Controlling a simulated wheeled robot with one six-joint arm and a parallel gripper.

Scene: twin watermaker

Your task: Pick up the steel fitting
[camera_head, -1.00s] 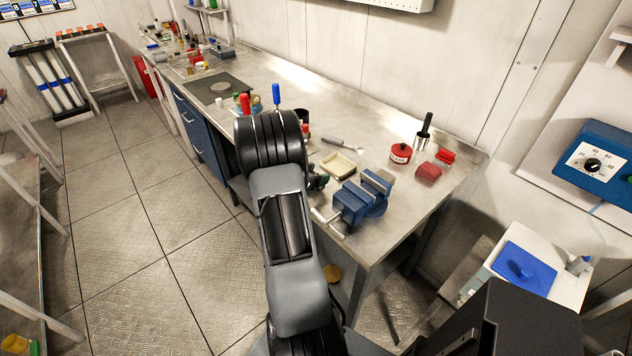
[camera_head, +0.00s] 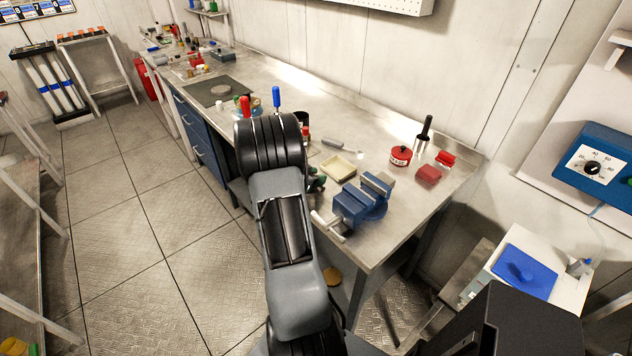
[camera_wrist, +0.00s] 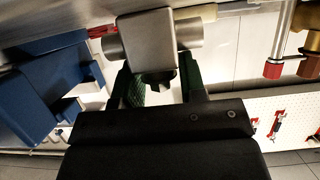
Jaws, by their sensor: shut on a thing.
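The steel fitting (camera_wrist: 147,42) is a grey metal block with round stubs on its left and right sides, seen in the wrist view at top centre. My gripper (camera_wrist: 160,88) is shut on it, with a green-padded finger on either side of its lower part. Part of the fitting's lower side is hidden by the jaws. In the head view the fitting cannot be made out. There my arm covers most of the spot, and only a small dark and green part shows beside it, left of the blue vise (camera_head: 352,207).
The vise also shows close on the left in the wrist view (camera_wrist: 35,95). On the workbench (camera_head: 390,235) are a cream tray (camera_head: 338,167), a red tin (camera_head: 400,156) and a red block (camera_head: 428,175). Red- and blue-handled tools stand behind my arm. The bench's front right corner is clear.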

